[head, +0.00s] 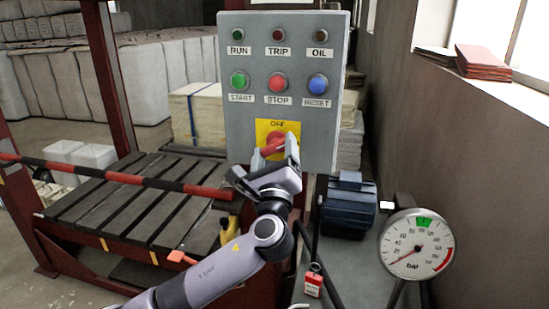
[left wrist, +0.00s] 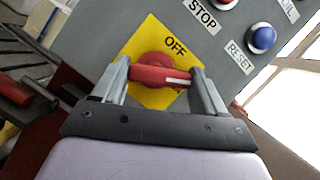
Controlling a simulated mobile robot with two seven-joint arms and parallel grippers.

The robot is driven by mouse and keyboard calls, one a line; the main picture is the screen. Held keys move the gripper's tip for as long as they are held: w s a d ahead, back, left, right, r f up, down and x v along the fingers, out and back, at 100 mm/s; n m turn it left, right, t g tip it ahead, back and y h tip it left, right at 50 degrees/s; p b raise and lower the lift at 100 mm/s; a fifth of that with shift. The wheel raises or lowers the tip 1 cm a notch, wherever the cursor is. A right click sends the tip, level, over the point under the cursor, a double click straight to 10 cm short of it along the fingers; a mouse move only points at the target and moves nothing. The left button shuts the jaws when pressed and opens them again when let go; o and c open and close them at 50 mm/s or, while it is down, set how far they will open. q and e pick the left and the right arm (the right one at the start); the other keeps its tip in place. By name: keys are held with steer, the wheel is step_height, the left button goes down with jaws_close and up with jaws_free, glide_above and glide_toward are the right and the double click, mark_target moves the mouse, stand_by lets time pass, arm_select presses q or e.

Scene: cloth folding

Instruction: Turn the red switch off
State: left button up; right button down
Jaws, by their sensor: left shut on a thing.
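The red switch (left wrist: 160,75) is a rotary handle on a yellow plate (left wrist: 150,42) low on the grey control panel (head: 235,70). The word OFF is at the plate's top. In the left wrist view the handle lies nearly level, with a white mark towards its right end, away from OFF. My left gripper (head: 274,150) is at the switch, shut on the handle with one finger at each end. In the head view the gripper hides the plate's lower part and part of the handle. My right gripper is not in view.
Above the switch are the green START button (head: 239,81), red STOP button (head: 278,82) and blue RESET button (head: 318,83). A pressure gauge (head: 416,245) and blue motor (head: 349,205) stand at right. A striped bar (head: 130,179) crosses the slatted platform at left.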

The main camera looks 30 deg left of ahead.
arm_select(q)
steer(key=n+g+y, duration=0.1)
steer(key=n, duration=0.3)
steer(key=n+g, duration=0.1)
steer(key=n, duration=0.2)
steer(key=shift+r+g, duration=0.15)
steer(key=shift+g, duration=0.15)
steer(key=n+g+p, duration=0.1)
steer(key=n, duration=0.2)
steer(key=shift+r+n, duration=0.1)
steer(key=shift+n, duration=0.3)
steer(key=shift+n+g+p, duration=0.4)
steer(key=shift+n+g, duration=0.3)
steer(key=shift+n, duration=0.5)
steer(key=o, duration=1.1)
steer(key=shift+c, duration=0.2)
steer(key=shift+s, duration=0.1)
steer(key=b+v, duration=0.1)
steer(key=v, duration=0.6)
